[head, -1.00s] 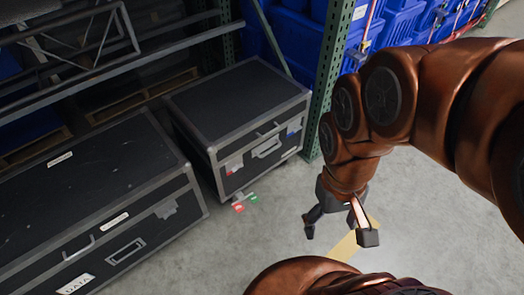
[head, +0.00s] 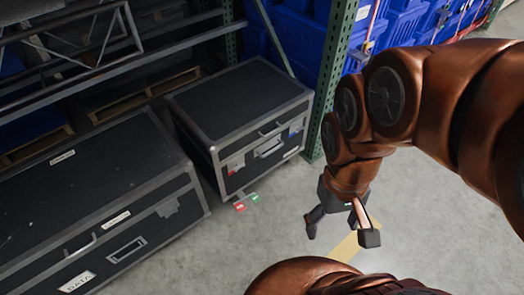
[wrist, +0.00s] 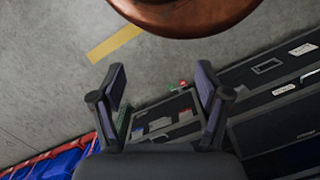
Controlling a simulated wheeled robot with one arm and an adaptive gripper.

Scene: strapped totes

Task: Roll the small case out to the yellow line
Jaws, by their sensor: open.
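The small black case (head: 238,107) with grey edges stands on the floor in the head view, left of my gripper.
A larger black case (head: 90,190) stands close on the left. A green rack post (head: 332,80) rises just right of the small case, with blue bins (head: 390,25) beyond. Bare concrete floor (head: 240,250) lies in front of the cases.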

